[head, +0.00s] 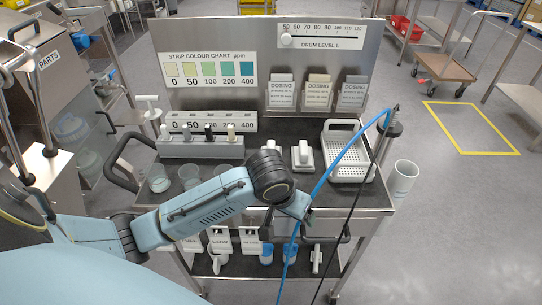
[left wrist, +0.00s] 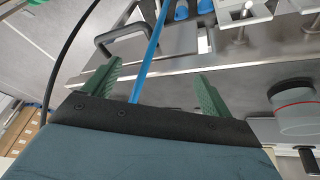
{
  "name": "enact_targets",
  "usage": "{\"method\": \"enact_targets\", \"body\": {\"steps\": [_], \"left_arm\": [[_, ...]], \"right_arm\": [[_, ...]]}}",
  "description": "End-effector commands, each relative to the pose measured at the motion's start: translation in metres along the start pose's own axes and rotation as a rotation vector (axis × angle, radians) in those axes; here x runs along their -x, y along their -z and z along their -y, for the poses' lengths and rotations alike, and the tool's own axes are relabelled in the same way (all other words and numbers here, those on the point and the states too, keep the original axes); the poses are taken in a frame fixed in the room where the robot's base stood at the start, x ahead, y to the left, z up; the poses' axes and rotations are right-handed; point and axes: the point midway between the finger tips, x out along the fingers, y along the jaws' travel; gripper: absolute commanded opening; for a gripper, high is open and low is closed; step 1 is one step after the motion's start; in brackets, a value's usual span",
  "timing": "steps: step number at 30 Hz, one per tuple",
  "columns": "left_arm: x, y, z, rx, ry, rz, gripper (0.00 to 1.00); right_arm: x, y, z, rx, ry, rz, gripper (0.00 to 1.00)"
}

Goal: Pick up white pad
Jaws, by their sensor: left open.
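A white block with an upright grip (head: 302,156), which looks like the white pad, stands on the dark cart top (head: 255,158), left of a white perforated tray (head: 350,170). A similar white piece (head: 271,146) stands to its left, partly hidden by my left arm. I cannot tell for sure which is the pad. My left gripper (left wrist: 158,76) is open, its green fingers spread, with nothing held. In the head view it is mostly hidden at the end of the arm, near the cart's front edge and nearer than the white block. My right gripper is not in view.
A blue hose (head: 318,188) and a black cable cross in front of the tray. The blue hose (left wrist: 148,62) also shows between my fingers in the wrist view. Clear cups (head: 158,178) stand front left. A white cup (head: 402,178) is beside the cart's right edge. A signboard stands behind.

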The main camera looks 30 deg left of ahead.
Motion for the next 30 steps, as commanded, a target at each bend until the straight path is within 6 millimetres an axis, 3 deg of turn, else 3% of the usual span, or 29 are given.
{"method": "enact_targets", "body": {"steps": [1, 6, 12, 16, 19, 30], "left_arm": [[0.004, 0.02, 0.01, 0.026, 0.03, -0.009, 0.85], [0.025, 0.08, 0.054, 0.192, 0.142, -0.018, 0.85], [0.058, 0.128, 0.104, 0.404, 0.244, -0.043, 0.85], [0.071, 0.141, 0.122, 0.485, 0.273, -0.054, 0.85], [0.07, 0.144, 0.128, 0.511, 0.281, -0.057, 0.85], [0.008, 0.144, 0.146, 0.513, 0.282, -0.057, 0.85]], "right_arm": [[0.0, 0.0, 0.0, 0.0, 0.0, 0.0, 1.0], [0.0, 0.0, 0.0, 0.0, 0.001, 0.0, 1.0], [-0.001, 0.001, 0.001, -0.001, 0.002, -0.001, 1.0], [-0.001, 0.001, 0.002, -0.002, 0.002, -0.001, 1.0], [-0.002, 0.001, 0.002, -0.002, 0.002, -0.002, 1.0], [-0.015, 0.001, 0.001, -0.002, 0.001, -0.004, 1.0]]}}
